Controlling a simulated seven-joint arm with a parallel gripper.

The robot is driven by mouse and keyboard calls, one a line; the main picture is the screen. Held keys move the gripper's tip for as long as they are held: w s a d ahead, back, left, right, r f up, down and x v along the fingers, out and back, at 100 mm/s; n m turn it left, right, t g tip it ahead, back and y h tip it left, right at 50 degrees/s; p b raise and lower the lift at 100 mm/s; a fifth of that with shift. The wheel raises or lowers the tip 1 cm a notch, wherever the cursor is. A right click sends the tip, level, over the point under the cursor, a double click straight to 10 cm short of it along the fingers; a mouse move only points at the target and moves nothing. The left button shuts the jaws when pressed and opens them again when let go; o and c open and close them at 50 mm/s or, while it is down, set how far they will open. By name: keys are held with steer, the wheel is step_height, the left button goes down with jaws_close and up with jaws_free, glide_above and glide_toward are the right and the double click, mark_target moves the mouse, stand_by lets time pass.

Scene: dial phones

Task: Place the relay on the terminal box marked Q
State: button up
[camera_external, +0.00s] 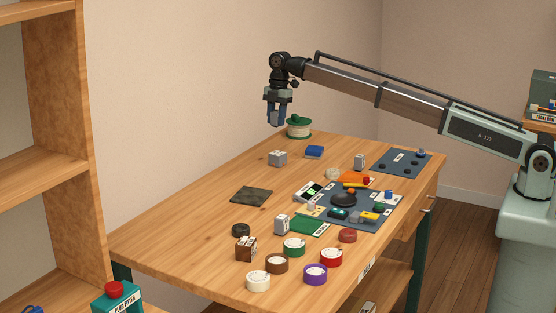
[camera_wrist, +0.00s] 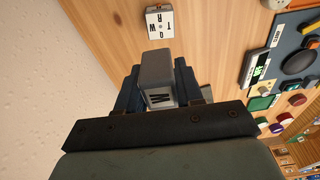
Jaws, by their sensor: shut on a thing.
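My gripper (camera_external: 277,118) is high above the far left part of the table, with its blue fingers pointing down. In the wrist view my gripper (camera_wrist: 160,85) is shut on a grey block, which I take for the relay (camera_wrist: 157,66). The relay has a pale label with a dark letter, perhaps W or M. In the wrist view a pale box (camera_wrist: 160,22) with several letters on its top, seemingly including a Q, stands on the table apart from the held block. It may be the grey box (camera_external: 278,158) below my gripper in the external view.
Other small boxes include one on the right (camera_external: 360,161) and one near the middle (camera_external: 282,223). Dark panels (camera_external: 404,163) and several round tins crowd the right and front. The left table top is mostly clear.

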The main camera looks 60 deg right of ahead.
mark_target(277, 153)
steer(key=shift+s, duration=0.15)
steer(key=shift+f+n, duration=0.25)
steer(key=shift+n, duration=0.05)
steer(key=shift+f, duration=4.75)
steer(key=shift+f, duration=0.1)
steer(key=o, duration=1.1)
steer(key=r, duration=0.4)
steer(key=d+r, duration=0.1)
steer(key=r, duration=0.7)
steer(key=shift+d, duration=0.25)
